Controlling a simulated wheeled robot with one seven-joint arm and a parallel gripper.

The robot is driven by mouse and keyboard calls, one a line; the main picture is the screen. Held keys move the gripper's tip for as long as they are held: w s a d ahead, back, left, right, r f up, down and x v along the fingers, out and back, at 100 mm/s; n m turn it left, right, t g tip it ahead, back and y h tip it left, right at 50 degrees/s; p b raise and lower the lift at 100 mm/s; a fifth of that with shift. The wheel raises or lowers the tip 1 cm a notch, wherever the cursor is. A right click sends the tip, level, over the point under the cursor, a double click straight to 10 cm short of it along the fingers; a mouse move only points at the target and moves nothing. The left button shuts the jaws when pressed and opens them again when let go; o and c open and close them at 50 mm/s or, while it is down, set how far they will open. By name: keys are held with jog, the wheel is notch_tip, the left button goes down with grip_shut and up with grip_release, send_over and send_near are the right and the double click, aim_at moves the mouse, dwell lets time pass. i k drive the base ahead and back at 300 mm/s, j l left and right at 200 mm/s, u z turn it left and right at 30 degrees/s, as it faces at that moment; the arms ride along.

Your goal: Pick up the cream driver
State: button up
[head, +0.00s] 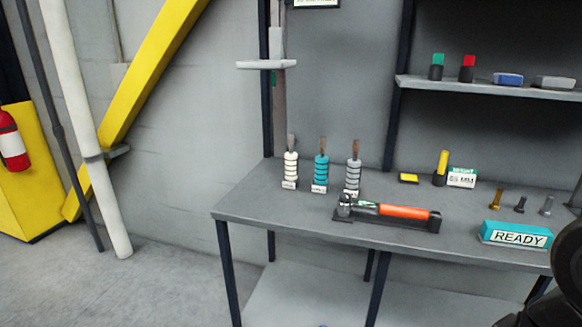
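The cream driver (291,169) stands upright near the left back of the grey workbench (262,208), its handle ringed with dark bands and its brownish shaft pointing up. A small white label sits at its foot; the print is too small to read. A teal driver (321,172) and a grey driver (353,170) of the same shape stand to its right in a row, with gaps between them. A dark part at the lower right edge looks like my arm, well away from the cream driver. My gripper's fingers do not show.
A teal READY block (516,235), several small bolts and a yellow-topped cylinder (441,168) stand farther right. A shelf (490,88) hangs above. The bench left of the cream driver is clear.

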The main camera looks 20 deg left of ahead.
aim_at(291, 180)
jog(key=i+j+z, duration=0.1)
jog(key=j, duration=0.25)
jog(key=i+j, duration=0.2)
jog(key=j, duration=0.15)
jog(key=i+j+z, duration=0.15)
jog(key=j, duration=0.25)
jog(key=i+j, duration=0.15)
jog(key=j, duration=0.2)
jog(key=i+j+z, duration=0.15)
jog(key=j, duration=0.65)
jog(key=i+j+z, duration=0.15)
jog(key=j, duration=0.25)
